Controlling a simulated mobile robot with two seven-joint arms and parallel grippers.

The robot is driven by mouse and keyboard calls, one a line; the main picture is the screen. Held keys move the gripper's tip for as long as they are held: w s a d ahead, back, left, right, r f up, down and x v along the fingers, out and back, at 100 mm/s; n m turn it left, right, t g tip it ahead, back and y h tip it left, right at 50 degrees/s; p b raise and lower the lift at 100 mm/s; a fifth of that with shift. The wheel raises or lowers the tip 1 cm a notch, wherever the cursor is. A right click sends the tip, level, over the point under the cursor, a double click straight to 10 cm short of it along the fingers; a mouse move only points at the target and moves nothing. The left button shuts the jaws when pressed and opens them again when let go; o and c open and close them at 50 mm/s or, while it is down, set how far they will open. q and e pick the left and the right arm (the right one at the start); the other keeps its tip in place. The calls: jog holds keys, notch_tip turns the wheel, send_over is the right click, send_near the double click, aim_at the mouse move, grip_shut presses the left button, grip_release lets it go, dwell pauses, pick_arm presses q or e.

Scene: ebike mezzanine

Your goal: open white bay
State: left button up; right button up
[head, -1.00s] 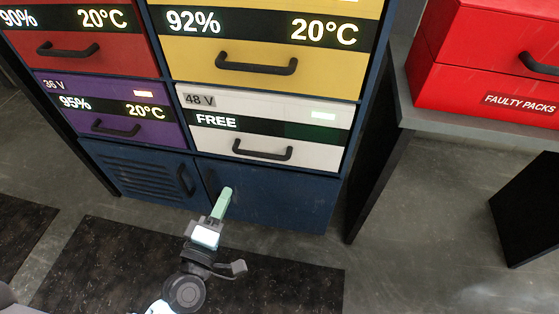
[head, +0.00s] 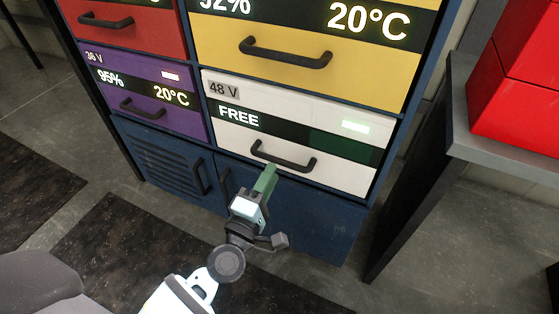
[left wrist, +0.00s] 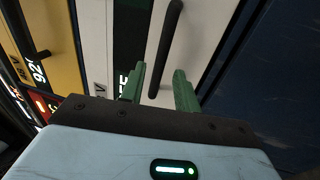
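The white bay (head: 345,175) is a drawer front marked 48 V and FREE, flush in the blue cabinet. Its black bar handle (head: 283,162) runs across its lower part. My left gripper (head: 268,172) is just below and in front of the handle, its green fingertips near the handle's left half. In the left wrist view the fingers of this gripper (left wrist: 160,85) are apart, with nothing held. The handle (left wrist: 165,50) shows ahead, lined up with the gap between them. I cannot tell whether they touch it. My right gripper is not in view.
A yellow bay (head: 370,65) is above, a purple bay (head: 150,95) to the left and a red bay (head: 135,32) above that. Blue doors (head: 310,220) are below. A grey table (head: 500,158) with a red case (head: 520,90) stands at the right.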

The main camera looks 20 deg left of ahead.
aim_at(279, 159)
pick_arm(q)
jog(key=shift+w+d+r, duration=0.1)
jog(key=shift+w+r, duration=0.05)
jog(key=shift+w, duration=0.7)
jog(key=shift+w+r, duration=0.2)
jog(key=shift+w, duration=0.65)
jog(key=shift+w+d+r, duration=0.1)
jog(key=shift+w+r, duration=0.05)
jog(key=shift+w, duration=0.7)
grip_shut()
